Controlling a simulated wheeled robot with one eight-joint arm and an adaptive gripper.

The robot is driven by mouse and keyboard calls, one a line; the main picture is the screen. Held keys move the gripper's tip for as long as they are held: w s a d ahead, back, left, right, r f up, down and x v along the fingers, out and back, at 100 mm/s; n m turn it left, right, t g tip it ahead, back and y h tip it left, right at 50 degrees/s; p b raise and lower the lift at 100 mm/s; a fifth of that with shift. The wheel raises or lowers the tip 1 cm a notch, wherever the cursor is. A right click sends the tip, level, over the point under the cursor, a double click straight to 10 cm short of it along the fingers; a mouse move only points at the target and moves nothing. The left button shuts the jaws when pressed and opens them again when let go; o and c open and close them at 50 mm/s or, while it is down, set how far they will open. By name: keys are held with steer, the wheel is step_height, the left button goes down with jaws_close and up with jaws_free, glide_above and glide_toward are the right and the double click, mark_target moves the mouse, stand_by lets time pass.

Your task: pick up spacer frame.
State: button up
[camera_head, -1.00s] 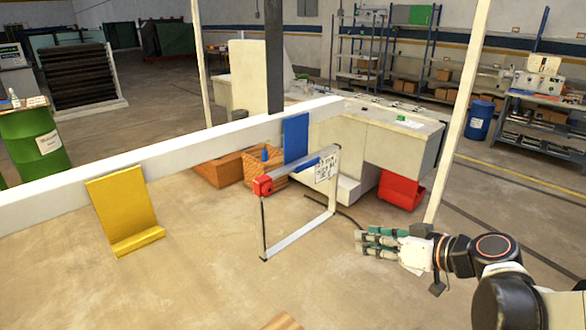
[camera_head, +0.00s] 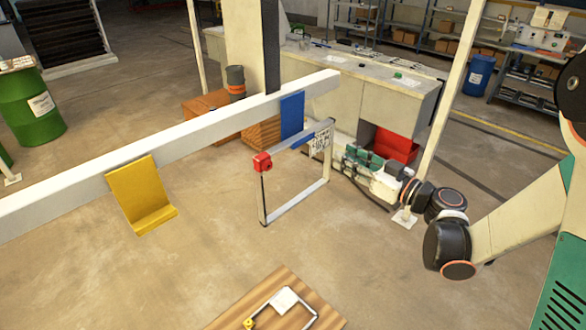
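A rectangular metal spacer frame (camera_head: 297,199) with a red corner block, a blue piece and a white printed label is upright at the blue bracket (camera_head: 292,116) on the white beam. A second, smaller-looking frame (camera_head: 312,322) with a yellow corner and a white label lies on a wooden top at the bottom edge, partly cut off. I cannot tell which frame the task means. My gripper (camera_head: 362,158), with green finger pads, is just right of the upright frame in the picture. Whether it touches that frame, and how wide its fingers are, is unclear.
The white beam (camera_head: 190,135) crosses from left to centre, with an empty yellow bracket (camera_head: 142,194). A thin white post (camera_head: 453,90) stands behind my wrist. A red bin (camera_head: 395,146) and a long bench lie behind my gripper. The front left floor is clear.

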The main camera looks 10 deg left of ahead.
steer(key=x, duration=0.7)
steer(key=shift+r, duration=0.1)
jaws_close()
